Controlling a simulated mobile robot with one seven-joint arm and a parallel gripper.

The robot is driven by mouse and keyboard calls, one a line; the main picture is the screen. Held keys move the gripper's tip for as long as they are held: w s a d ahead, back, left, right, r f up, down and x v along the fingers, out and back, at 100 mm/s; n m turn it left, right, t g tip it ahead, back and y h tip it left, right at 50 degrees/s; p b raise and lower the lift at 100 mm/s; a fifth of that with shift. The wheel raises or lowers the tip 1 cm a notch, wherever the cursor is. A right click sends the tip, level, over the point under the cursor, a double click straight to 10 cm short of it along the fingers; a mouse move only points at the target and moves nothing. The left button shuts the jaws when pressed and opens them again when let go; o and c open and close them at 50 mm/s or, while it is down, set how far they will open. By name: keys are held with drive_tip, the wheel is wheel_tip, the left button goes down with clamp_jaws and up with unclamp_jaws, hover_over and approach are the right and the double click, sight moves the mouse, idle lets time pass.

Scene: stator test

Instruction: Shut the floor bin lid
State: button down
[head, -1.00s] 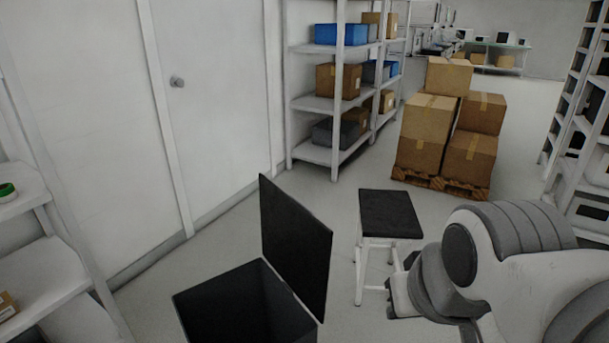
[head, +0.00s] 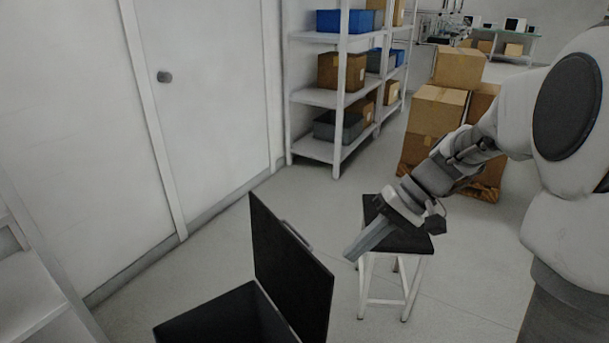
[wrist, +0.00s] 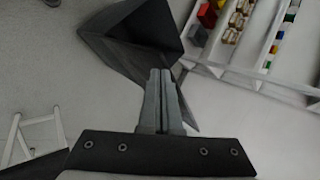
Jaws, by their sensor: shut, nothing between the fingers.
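The black floor bin (head: 225,318) stands at the bottom of the head view, cut off by the frame edge. Its lid (head: 290,270) is open and stands upright on the bin's right side, with a small handle strip on its outer face. My gripper (head: 352,256) is shut and empty, to the right of the lid and apart from it, at about the height of its upper part. In the wrist view the shut fingers (wrist: 162,100) point toward the dark bin (wrist: 135,35). The lid's outer face is partly hidden behind the fingers there.
A stool (head: 400,240) with a black seat stands right of the lid, behind my gripper. Cartons on a pallet (head: 435,110) and a white shelf rack (head: 335,100) stand farther back. A white shelf (head: 30,290) is left of the bin. Floor between bin and door is clear.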

drive_tip(key=w+d+f+t+y, duration=0.3)
drive_tip(key=w+y, duration=0.1)
drive_tip(key=w, duration=0.3)
drive_tip(key=w+d+f+t+y, duration=0.2)
drive_tip(key=w+d+f+y, duration=0.2)
drive_tip(key=w, duration=0.2)
drive_tip(key=s+b+x, duration=0.3)
drive_tip(key=x, duration=0.9)
drive_tip(key=shift+w+a+m, duration=0.35)
drive_tip(key=shift+a+m, duration=0.05)
drive_tip(key=shift+a, duration=0.35)
drive_tip(key=shift+r, duration=0.1)
